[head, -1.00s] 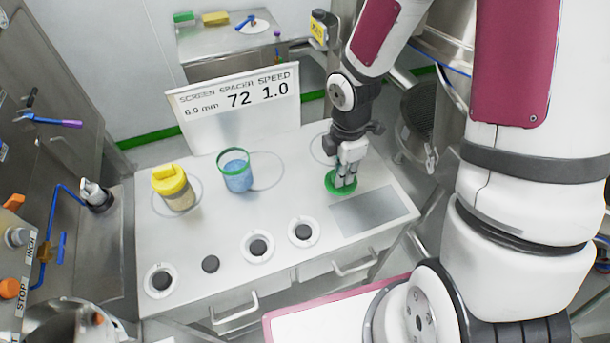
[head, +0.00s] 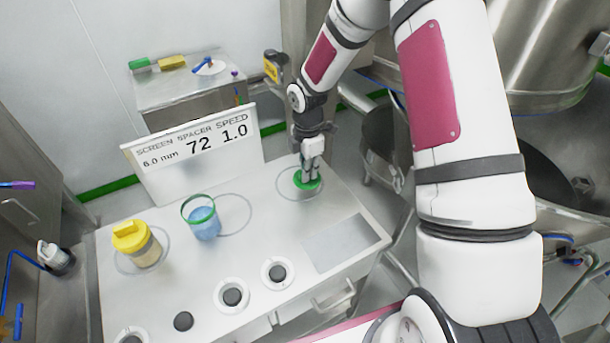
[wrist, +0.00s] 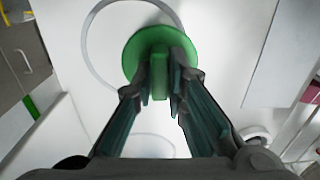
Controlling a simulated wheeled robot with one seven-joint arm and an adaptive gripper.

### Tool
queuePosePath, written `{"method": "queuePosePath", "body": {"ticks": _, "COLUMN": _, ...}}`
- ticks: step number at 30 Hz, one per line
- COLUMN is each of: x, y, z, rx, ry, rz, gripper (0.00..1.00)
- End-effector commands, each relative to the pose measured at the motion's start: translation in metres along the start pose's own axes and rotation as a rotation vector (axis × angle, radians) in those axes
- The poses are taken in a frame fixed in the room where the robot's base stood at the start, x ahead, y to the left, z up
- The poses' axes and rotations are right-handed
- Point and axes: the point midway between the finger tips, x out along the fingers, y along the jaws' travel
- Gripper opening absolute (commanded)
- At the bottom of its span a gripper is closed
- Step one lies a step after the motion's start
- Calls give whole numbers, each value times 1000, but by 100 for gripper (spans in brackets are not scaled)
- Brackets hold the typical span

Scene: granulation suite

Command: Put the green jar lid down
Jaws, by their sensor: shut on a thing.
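The green jar lid (head: 307,181) is at the back right of the white worktop, over a thin grey ring drawn there. In the wrist view the lid (wrist: 140,50) is a flat round disc with a raised bar handle. My gripper (head: 310,172) is above it, its fingers shut on the handle; the fingers also show in the wrist view (wrist: 161,80). The lid is at or just above the surface; I cannot tell if it touches. An open jar (head: 204,222) with a green rim and blue contents stands left of it.
A yellow-lidded jar (head: 137,243) stands at the left. A sign (head: 195,150) stands along the back edge. Round black-centred fittings (head: 233,296) line the front. A grey plate (head: 341,243) lies at the right. An empty ring (head: 234,228) is beside the open jar.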

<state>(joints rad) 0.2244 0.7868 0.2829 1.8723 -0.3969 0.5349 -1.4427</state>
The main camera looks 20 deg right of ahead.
Motion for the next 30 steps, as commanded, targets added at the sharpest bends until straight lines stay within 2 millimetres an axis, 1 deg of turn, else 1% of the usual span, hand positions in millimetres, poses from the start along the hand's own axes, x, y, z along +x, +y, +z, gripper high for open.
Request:
{"method": "queuePosePath", "body": {"ticks": 5, "x": 1, "y": 14, "z": 3, "rx": -1, "ry": 0, "rz": 1, "gripper": 0}}
{"method": "queuePosePath", "body": {"ticks": 9, "x": 22, "y": 11, "z": 2, "rx": -2, "ry": 1, "rz": -4, "gripper": 0}}
{"method": "queuePosePath", "body": {"ticks": 13, "x": 34, "y": 12, "z": 2, "rx": -1, "ry": 0, "rz": -2, "gripper": 0}}
{"method": "queuePosePath", "body": {"ticks": 26, "x": 40, "y": 13, "z": 3, "rx": -1, "ry": 0, "rz": -1, "gripper": 0}}
{"method": "queuePosePath", "body": {"ticks": 27, "x": 39, "y": 13, "z": 3, "rx": -1, "ry": 0, "rz": 0, "gripper": 22}}
{"method": "queuePosePath", "body": {"ticks": 28, "x": 39, "y": 13, "z": 3, "rx": -1, "ry": 0, "rz": 0, "gripper": 28}}
{"method": "queuePosePath", "body": {"ticks": 29, "x": 39, "y": 13, "z": 3, "rx": -1, "ry": 0, "rz": 0, "gripper": 33}}
{"method": "queuePosePath", "body": {"ticks": 30, "x": 39, "y": 13, "z": 3, "rx": -1, "ry": 0, "rz": 0, "gripper": 33}}
